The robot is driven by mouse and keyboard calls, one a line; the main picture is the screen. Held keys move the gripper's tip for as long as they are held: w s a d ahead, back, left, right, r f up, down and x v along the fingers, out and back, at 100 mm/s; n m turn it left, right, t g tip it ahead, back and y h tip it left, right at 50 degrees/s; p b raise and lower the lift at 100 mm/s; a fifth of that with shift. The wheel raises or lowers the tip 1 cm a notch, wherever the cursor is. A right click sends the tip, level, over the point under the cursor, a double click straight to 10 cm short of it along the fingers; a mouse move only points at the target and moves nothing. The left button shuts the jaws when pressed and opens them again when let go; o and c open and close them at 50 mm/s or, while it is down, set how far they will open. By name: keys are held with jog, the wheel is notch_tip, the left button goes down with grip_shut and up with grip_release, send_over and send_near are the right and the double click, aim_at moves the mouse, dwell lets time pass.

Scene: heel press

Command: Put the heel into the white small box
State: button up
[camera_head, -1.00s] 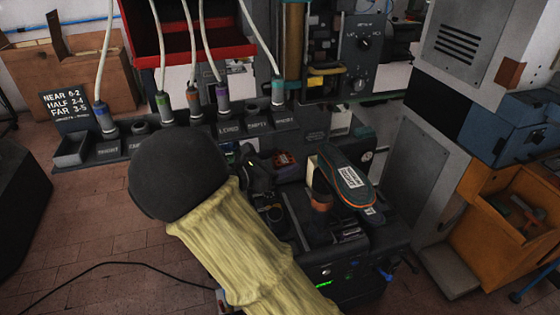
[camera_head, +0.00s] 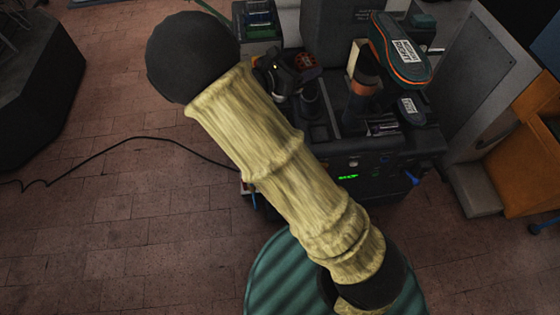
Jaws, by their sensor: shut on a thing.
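My arm, in a yellow sleeve, crosses the head view from the lower right to a large dark ball joint at the upper left. My gripper cannot be made out; the arm blocks much of the view behind it. I cannot pick out a separate heel. A teal shoe sole (camera_head: 402,52) with an orange edge and a white label sits on top of the dark machine (camera_head: 385,148). A small pale block (camera_head: 355,62) stands beside the sole, with an orange-brown cylinder (camera_head: 364,84) in front of it. I cannot tell whether any pale item is the white small box.
A dark knobbed part (camera_head: 284,76) stands behind my arm, near a round red-studded piece (camera_head: 304,60). A grey cabinet (camera_head: 485,75) and an orange bin (camera_head: 525,165) stand at the right. A black cable (camera_head: 110,148) lies on the open brick floor at the left.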

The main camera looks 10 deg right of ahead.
jog(key=a+f+n+t+y+b, duration=0.1)
jog(key=a+f+b, duration=0.2)
jog(key=f+b, duration=0.3)
jog(key=a+f+n+t+y+b, duration=0.1)
jog(key=f+b, duration=0.6)
jog(key=f, duration=0.9)
jog(key=shift+a+f+n+t+y, duration=0.15)
jog(key=shift+a+n+t+y, duration=0.25)
jog(key=shift+a, duration=0.75)
notch_tip(320, 180, down, 6)
jog(key=b, duration=0.1)
jog(key=shift+f, duration=0.1)
jog(key=shift+f+b, duration=0.4)
jog(key=shift+f, duration=1.5)
jog(key=shift+f, duration=0.6)
jog(key=o, duration=1)
jog(key=shift+r, duration=0.1)
